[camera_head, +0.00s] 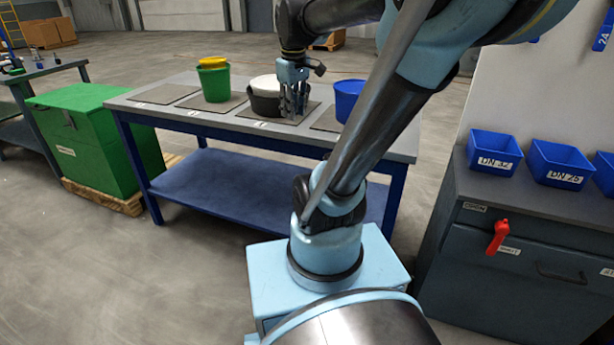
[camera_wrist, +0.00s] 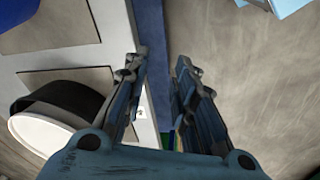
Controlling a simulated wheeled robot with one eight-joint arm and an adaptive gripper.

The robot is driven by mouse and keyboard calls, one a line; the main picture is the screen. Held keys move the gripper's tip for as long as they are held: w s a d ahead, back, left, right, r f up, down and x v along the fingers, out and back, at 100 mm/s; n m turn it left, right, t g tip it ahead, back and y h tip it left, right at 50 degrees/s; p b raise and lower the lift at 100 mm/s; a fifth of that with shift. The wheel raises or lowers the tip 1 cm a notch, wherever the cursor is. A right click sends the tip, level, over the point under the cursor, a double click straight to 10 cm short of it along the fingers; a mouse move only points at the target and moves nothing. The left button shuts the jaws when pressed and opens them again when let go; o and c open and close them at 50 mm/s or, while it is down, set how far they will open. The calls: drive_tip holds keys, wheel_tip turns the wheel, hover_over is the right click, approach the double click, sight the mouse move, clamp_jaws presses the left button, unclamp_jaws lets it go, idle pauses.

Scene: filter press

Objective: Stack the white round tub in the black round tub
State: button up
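The white round tub (camera_head: 265,82) sits in the black round tub (camera_head: 262,105) on the table, its pale top above the black rim. In the wrist view the white tub (camera_wrist: 42,138) and the black tub (camera_wrist: 68,98) show at lower left, partly cut off and partly behind a finger. My gripper (camera_head: 293,104) is at the right front side of the tubs in the head view and covers part of the black one. In the wrist view my gripper (camera_wrist: 161,62) has its fingers apart with nothing between them. Whether it touches the black tub I cannot tell.
A green tub (camera_head: 214,86) with a yellow tub (camera_head: 212,62) in it stands left on the table (camera_head: 190,119). A blue tub (camera_head: 347,98) stands right, close to my arm. Dark square mats (camera_head: 165,94) mark places. Blue bins (camera_head: 495,152) sit on the right cabinet.

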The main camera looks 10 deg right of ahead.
drive_tip(key=s+d+f+m, duration=0.1)
drive_tip(key=s+f+m, duration=0.5)
drive_tip(key=s+f, duration=0.7)
wheel_tip(320, 180, down, 3)
drive_tip(key=shift+s+r+m, duration=0.15)
drive_tip(key=shift+s+m, duration=0.15)
